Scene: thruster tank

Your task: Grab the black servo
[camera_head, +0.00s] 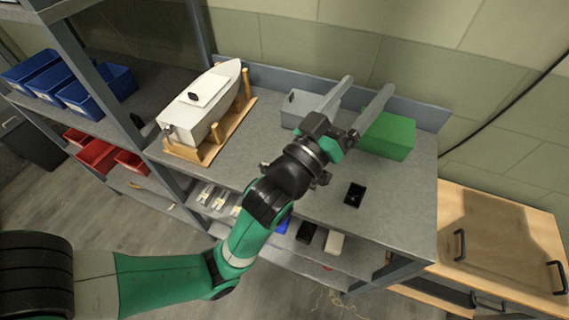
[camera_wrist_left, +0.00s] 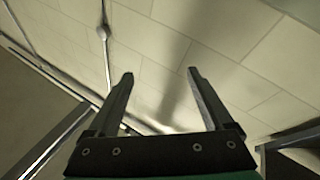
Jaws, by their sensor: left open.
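A small black box-like part (camera_head: 355,194), which looks like the black servo, lies on the grey bench top toward its front right. My left gripper (camera_head: 366,88) is open and empty, raised above the bench with its fingers pointing to the back wall. The part is below and in front of the gripper, apart from it. In the left wrist view the open fingers (camera_wrist_left: 160,73) have only the wall behind them, and the part is not seen there. My right gripper is not in view.
A white boat model (camera_head: 205,110) on a wooden stand is at the bench's left. A grey box (camera_head: 296,108) and a green box (camera_head: 391,138) stand at the back, partly behind my gripper. A lower shelf holds a black item (camera_head: 306,231) and a white item (camera_head: 334,242). Bench space around the black part is clear.

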